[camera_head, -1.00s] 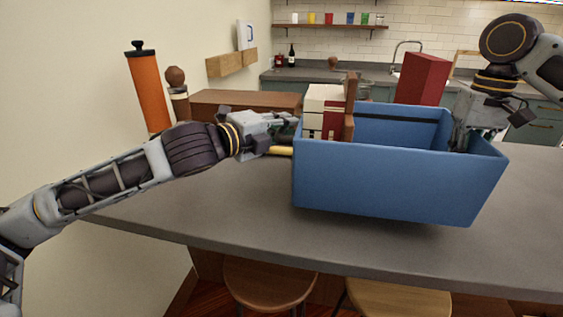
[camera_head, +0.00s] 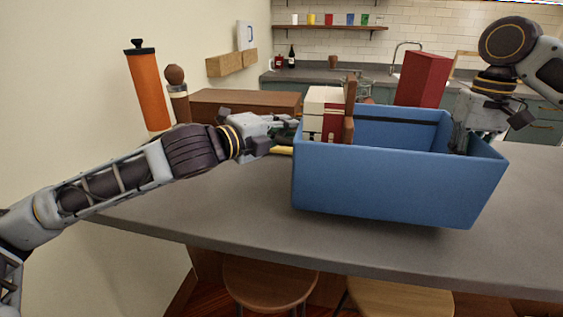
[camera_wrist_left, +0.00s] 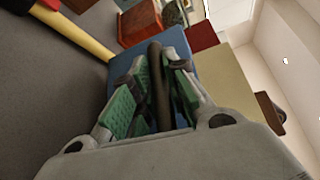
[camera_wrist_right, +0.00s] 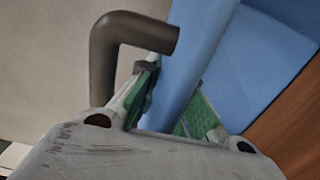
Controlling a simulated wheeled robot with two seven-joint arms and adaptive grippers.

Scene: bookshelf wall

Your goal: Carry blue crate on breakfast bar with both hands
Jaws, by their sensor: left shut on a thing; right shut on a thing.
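My right gripper (camera_head: 465,132) reaches down at the right end. In the right wrist view it grips the blue wall (camera_wrist_right: 190,60), with a dark handle (camera_wrist_right: 125,40) beside it.
Behind the left arm stand an orange mill (camera_head: 148,90), a smaller brown mill (camera_head: 178,95) and a wooden box (camera_head: 245,104). A yellow rod lies near the left gripper. Two stools (camera_head: 268,283) stand below the front edge. The bar to the right is clear.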

